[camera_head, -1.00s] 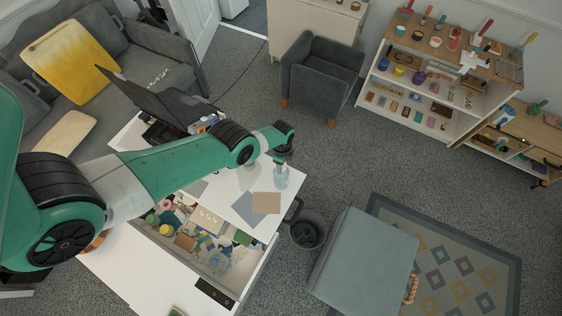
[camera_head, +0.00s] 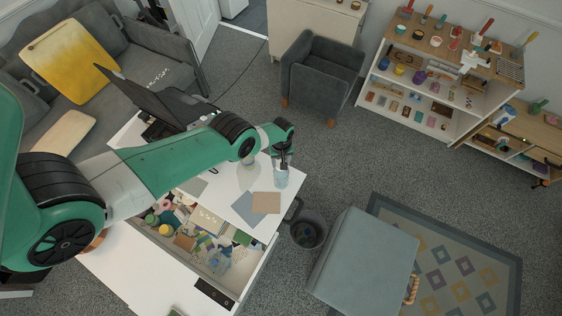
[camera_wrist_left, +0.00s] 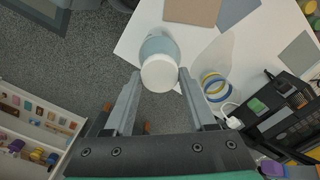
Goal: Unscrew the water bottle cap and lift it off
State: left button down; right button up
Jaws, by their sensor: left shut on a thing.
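The water bottle (camera_head: 281,179) is clear pale blue and stands upright near the right corner of the white desk. My left gripper (camera_head: 282,160) points down over the bottle's top in the head view. In the left wrist view, the round white bottle cap (camera_wrist_left: 159,74) lies between the two fingers of my left gripper (camera_wrist_left: 158,82), which is shut on it. The pale blue bottle body (camera_wrist_left: 158,45) shows just beyond the cap. Whether the cap is still seated on the neck is hard to tell. My right gripper is out of view.
A tan sheet (camera_head: 266,203) and a blue-grey sheet (camera_head: 243,206) lie by the bottle. An open drawer (camera_head: 250,268) full of craft items juts out below. A dark bin (camera_head: 307,231) stands right of the desk. Blue and yellow rings (camera_wrist_left: 214,86) lie near the bottle.

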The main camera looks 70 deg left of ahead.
pick_arm(q)
jog(key=shift+r+p, duration=0.7)
jog(key=shift+p, duration=0.05)
dwell(0.5)
jog(key=shift+r+p, duration=2.15)
jog(key=shift+f, duration=0.1)
